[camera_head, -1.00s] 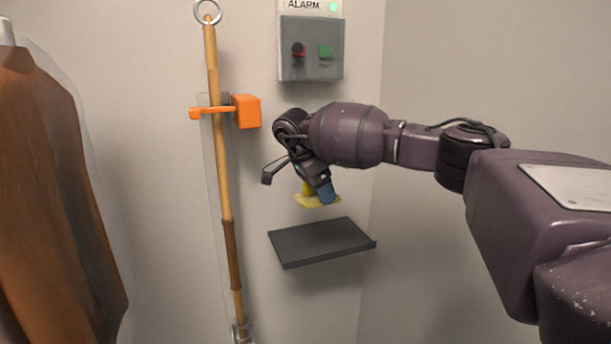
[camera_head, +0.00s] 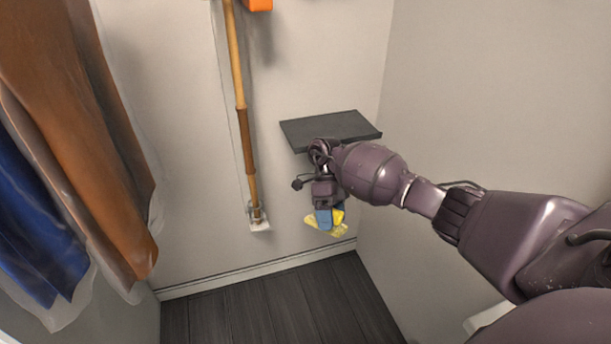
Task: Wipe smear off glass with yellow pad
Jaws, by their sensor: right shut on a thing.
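The yellow pad (camera_head: 337,230) is held in my right gripper (camera_head: 329,218), which is shut on it. Blue fingertips show against the pad's yellow grip. The pad hangs below the dark shelf, in front of the back wall near the right corner. I cannot tell whether it touches the wall. No smear and no pane that is clearly the glass can be made out. My left gripper is not in view.
A dark shelf (camera_head: 329,129) sticks out from the back wall above my right gripper. A wooden pole (camera_head: 242,113) stands along the wall in a bottom bracket (camera_head: 258,218). Brown (camera_head: 88,137) and blue (camera_head: 34,233) garments under clear covers hang at the left. The dark floor (camera_head: 275,308) is clear.

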